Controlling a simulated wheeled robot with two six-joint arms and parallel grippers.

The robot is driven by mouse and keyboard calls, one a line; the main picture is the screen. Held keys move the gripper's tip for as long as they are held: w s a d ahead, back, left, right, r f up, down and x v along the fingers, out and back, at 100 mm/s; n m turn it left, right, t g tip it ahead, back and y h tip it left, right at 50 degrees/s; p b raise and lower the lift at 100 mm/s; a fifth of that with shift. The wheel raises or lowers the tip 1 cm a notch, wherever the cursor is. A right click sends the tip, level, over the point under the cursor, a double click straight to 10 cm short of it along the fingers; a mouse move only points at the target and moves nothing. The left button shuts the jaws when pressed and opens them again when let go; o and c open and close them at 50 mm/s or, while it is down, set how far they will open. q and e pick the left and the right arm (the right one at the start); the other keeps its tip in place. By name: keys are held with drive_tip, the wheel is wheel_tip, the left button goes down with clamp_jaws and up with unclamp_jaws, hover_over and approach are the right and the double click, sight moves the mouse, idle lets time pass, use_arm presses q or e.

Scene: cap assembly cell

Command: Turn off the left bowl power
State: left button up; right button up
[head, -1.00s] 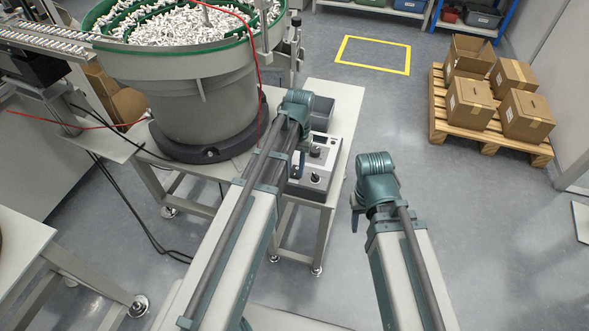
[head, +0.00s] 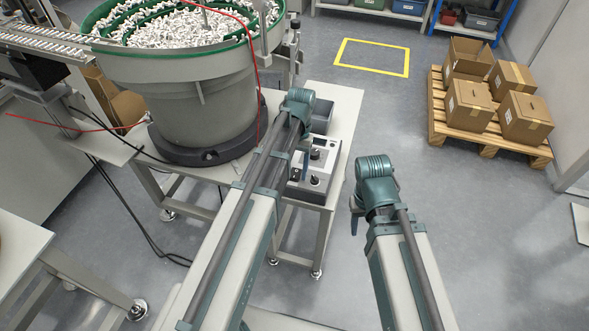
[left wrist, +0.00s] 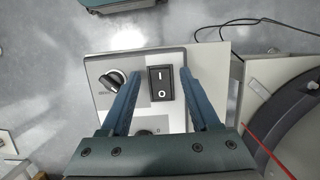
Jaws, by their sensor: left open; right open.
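The large bowl feeder (head: 205,105) with a green rim, full of small white parts, stands on a table at the left of the head view. Its grey-white control box (head: 311,190) sits on the table to its right, partly hidden by my left arm. In the left wrist view, a black rocker switch (left wrist: 161,82) marked I and O shows on the box face. My left gripper (left wrist: 155,85) is open above the box, its fingers on either side of the switch in that view. I cannot tell which side is pressed. My right gripper (head: 355,214) is open and empty over the floor.
A black knob (left wrist: 112,80) is on the box beside the left finger in the wrist view. A grey bin (head: 322,116) stands behind the box. A red cable (head: 256,70) hangs by the bowl. A pallet (head: 487,138) with cartons is far right.

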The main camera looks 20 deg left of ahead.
use_arm(q)
drive_tip(key=p+v, duration=1.3)
drive_tip(key=shift+r, duration=0.4)
drive_tip(key=s+d+m+t+p, duration=0.1)
drive_tip(key=s+d, duration=0.4)
drive_tip(key=s, duration=0.3)
drive_tip(key=s+d+m+t+y, duration=0.1)
drive_tip(key=s+d+m, duration=0.1)
drive_tip(key=s+d, duration=0.3)
drive_tip(key=s+r, duration=0.1)
drive_tip(key=s, duration=0.3)
drive_tip(key=shift+t+p, duration=0.4)
drive_tip(key=shift+d, duration=0.15)
